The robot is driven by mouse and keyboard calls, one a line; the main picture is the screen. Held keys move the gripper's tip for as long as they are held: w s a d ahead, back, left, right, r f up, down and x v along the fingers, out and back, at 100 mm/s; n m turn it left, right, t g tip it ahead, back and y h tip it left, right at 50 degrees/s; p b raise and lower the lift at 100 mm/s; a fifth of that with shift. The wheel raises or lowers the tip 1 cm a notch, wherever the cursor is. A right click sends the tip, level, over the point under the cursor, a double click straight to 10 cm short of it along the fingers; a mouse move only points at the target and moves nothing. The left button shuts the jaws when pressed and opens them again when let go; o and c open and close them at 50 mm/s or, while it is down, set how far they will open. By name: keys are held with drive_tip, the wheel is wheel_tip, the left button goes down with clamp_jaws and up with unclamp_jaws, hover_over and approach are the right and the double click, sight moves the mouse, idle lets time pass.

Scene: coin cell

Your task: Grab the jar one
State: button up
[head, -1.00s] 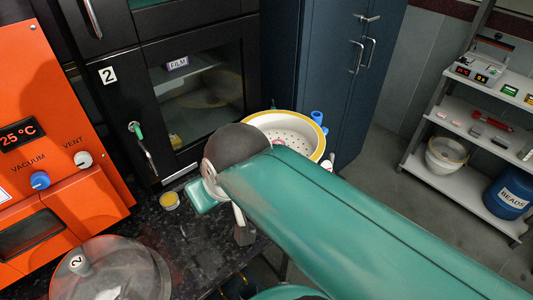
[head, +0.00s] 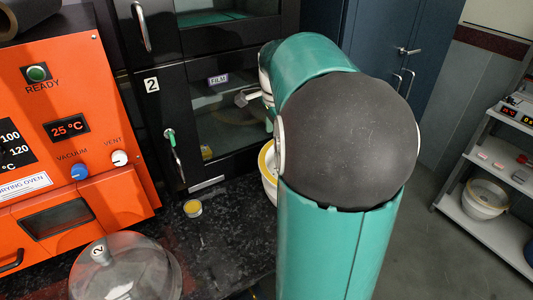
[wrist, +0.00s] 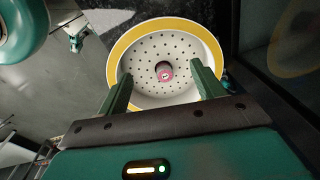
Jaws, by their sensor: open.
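My gripper (wrist: 161,72) is open and empty in the wrist view, its two green fingers apart. Beyond the fingertips is a round white bowl with a yellow rim (wrist: 125,42) and a perforated white plate inside. A small pink-red cylinder (wrist: 166,72) with a pale marked top appears in the middle of the plate, in line with the gap between my fingers. I cannot read its mark or tell whether it is jar one. In the head view my arm hides most of the bowl (head: 267,170). A small yellow-topped container (head: 193,208) stands on the dark counter.
A clear dome lid with a knob marked 2 (head: 115,275) sits at the counter's front left. An orange oven (head: 70,130) stands at left. A black glass-fronted cabinet (head: 160,105) stands behind. A shelf rack (head: 495,190) is at right.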

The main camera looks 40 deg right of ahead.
drive_tip(key=s+d+f+m, duration=0.2)
drive_tip(key=d+f+m, duration=0.25)
drive_tip(key=d, duration=0.55)
drive_tip(key=shift+m+g+y, duration=0.3)
drive_tip(key=shift+m+y, duration=0.1)
drive_tip(key=shift+m, duration=0.05)
drive_tip(key=f, duration=0.7)
drive_tip(key=shift+s+a+f, duration=0.1)
drive_tip(key=shift+s+a, duration=0.05)
drive_tip(key=shift+s, duration=0.1)
drive_tip(key=shift+s+d+f, duration=0.1)
drive_tip(key=shift+s+f, duration=0.05)
drive_tip(key=shift+f, duration=1.25)
drive_tip(key=shift+s+d+f, duration=0.1)
drive_tip(key=shift+f, duration=1.25)
drive_tip(key=shift+c, duration=0.5)
drive_tip(key=c, duration=1.1)
